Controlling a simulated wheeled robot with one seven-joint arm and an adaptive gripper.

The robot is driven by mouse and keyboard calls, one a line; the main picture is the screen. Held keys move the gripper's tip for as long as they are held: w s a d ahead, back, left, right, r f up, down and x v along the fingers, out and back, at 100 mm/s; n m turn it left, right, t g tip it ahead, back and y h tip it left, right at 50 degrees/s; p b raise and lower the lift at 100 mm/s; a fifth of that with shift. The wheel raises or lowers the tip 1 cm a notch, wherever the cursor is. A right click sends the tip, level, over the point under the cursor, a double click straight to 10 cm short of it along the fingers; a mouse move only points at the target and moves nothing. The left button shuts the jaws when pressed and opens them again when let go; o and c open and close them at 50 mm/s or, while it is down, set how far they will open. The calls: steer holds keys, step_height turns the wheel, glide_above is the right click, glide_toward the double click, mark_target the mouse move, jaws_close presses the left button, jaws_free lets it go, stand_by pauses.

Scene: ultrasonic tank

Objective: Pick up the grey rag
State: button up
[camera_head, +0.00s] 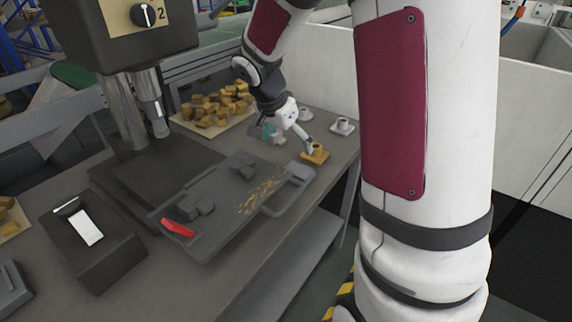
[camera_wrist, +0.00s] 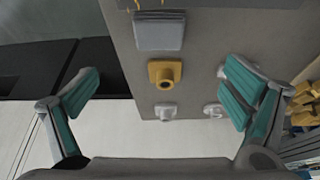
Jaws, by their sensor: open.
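The grey rag (camera_head: 300,173) looks like a small folded grey pad. It lies on the bench at the right end of the dark plate, close to the yellow fitting. In the wrist view the grey rag (camera_wrist: 160,32) is at the top, beyond my fingertips, and looks flat and nearly square. My gripper (camera_head: 289,138) is open and empty above the far right part of the bench. In the wrist view my gripper (camera_wrist: 162,92) has its teal finger pads wide apart, with the yellow fitting seen between them. The gripper is apart from the rag.
A yellow fitting (camera_head: 316,154) stands beside the rag, with white fittings (camera_head: 342,127) behind it. A board of yellow blocks (camera_head: 212,108) lies at the back. The dark plate (camera_head: 215,225) carries grey blocks, yellow shavings and a red piece (camera_head: 178,228). A machine column stands at left.

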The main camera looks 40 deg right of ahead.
mark_target(298, 169)
steer(key=b+x, duration=0.1)
steer(key=x, duration=1.1)
steer(key=shift+s+f, duration=0.1)
steer(key=shift+f, duration=0.3)
steer(key=shift+c, duration=0.5)
steer(key=c, duration=1.1)
